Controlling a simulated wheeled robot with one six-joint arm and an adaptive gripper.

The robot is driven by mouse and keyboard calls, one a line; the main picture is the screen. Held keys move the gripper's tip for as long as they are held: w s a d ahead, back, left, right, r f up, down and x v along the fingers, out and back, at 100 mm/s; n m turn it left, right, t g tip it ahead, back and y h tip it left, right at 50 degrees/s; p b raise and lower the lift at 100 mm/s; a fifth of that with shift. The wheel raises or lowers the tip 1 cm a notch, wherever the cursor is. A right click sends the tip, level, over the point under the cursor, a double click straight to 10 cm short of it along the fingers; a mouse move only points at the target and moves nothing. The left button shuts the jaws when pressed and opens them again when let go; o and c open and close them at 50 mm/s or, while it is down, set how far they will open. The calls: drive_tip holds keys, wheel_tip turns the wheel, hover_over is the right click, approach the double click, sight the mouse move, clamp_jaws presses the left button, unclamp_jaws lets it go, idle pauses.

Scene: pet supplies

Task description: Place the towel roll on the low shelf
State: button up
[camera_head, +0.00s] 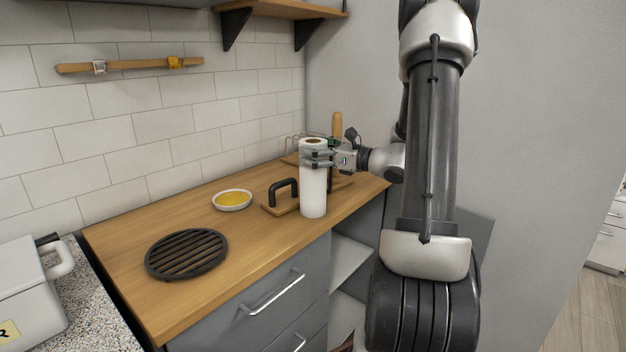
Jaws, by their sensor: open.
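The white towel roll (313,190) stands upright on the wooden counter, near its front edge toward the right end. My gripper (320,157) reaches in from the right at the upper part of the roll. Its fingers are open and overlap the roll in this view; whether they touch it I cannot tell. Below the counter, to the right of the drawers, is an open shelf unit with a pale low shelf board (348,258). My arm hides part of this unit.
The wooden counter (125,230) holds a black round grate (187,254), a bowl with yellow contents (232,200) and a board with a black handle (284,192) close to the roll. A wire rack and a wooden cylinder stand behind. A wall shelf (285,8) hangs above.

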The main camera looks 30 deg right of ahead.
drive_tip(key=shift+w+a, duration=0.1)
drive_tip(key=shift+w, duration=0.15)
drive_tip(key=c, duration=1.6)
